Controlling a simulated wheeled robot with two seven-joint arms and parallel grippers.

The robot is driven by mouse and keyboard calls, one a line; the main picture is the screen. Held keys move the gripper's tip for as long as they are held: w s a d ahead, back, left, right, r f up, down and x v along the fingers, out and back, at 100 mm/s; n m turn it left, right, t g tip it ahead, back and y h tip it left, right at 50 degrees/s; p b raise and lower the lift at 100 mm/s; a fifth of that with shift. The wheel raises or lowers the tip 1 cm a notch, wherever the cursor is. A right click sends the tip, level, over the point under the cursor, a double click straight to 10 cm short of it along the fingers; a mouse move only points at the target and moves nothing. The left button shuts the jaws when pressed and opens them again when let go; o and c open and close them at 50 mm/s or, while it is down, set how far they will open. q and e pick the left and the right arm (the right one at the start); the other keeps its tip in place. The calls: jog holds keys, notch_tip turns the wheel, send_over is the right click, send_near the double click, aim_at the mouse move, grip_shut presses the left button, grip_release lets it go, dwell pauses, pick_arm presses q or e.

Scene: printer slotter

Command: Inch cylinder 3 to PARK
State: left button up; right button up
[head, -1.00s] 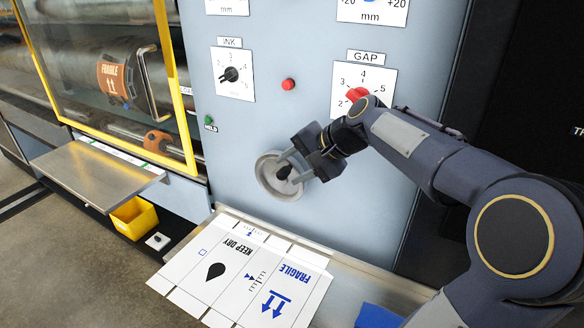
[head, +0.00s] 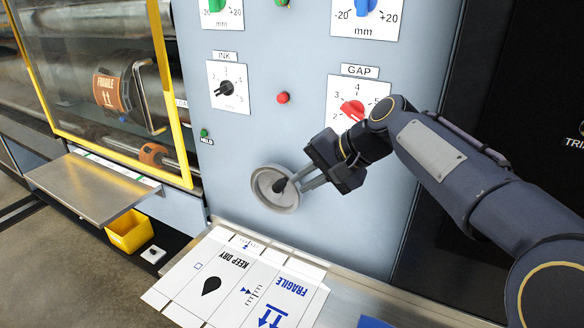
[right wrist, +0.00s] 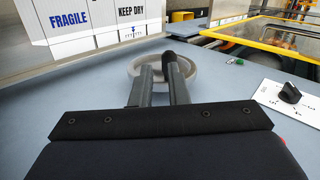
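The grey handwheel (head: 262,199) with a black knob (head: 279,186) is on the blue-grey panel, and it also shows in the right wrist view (right wrist: 192,66). My right gripper (head: 298,184) points at it. Its two fingers are parted, with a clear gap between them in the right wrist view (right wrist: 158,80). The knob shows at the tip of one finger; whether they touch I cannot tell. A cylinder with a brown FRAGILE plate (head: 106,91) is behind the yellow-framed window. I can read no cylinder number or PARK mark. My left gripper is not in view.
Panel dials include INK (head: 228,86) and GAP (head: 356,106), with a red button (head: 283,98) between them. A metal shelf (head: 92,186) and yellow bin (head: 130,232) are at left.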

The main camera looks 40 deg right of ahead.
jog(key=s+a+f+n, duration=0.1)
jog(key=a, duration=0.1)
jog(key=s+a+f+n, duration=0.1)
jog(key=s+a+f, duration=0.1)
jog(key=a, duration=0.1)
jog(key=s+a+f+n+g, duration=0.1)
jog(key=s+a+f, duration=0.1)
jog(key=a, duration=0.1)
jog(key=shift+n, duration=0.4)
grip_shut()
jog(key=s+a+f+n+g, duration=0.2)
jog(key=s+a+f+n, duration=0.3)
jog(key=a+n, duration=0.1)
jog(key=w+d+r+n+g+h+p, duration=0.15)
jog(key=w+d+r+n+p, duration=0.35)
jog(key=w+r, duration=0.55)
jog(key=w+d+r+n+g+h+p, duration=0.1)
jog(key=w+d+r+n+g+p, duration=0.1)
jog(key=w+d+r, duration=0.6)
notch_tip(320, 180, down, 10)
jog(key=w+b, duration=0.1)
jog(key=shift+a+f, duration=0.2)
jog(key=shift+a, duration=0.15)
jog(key=shift+b, duration=0.3)
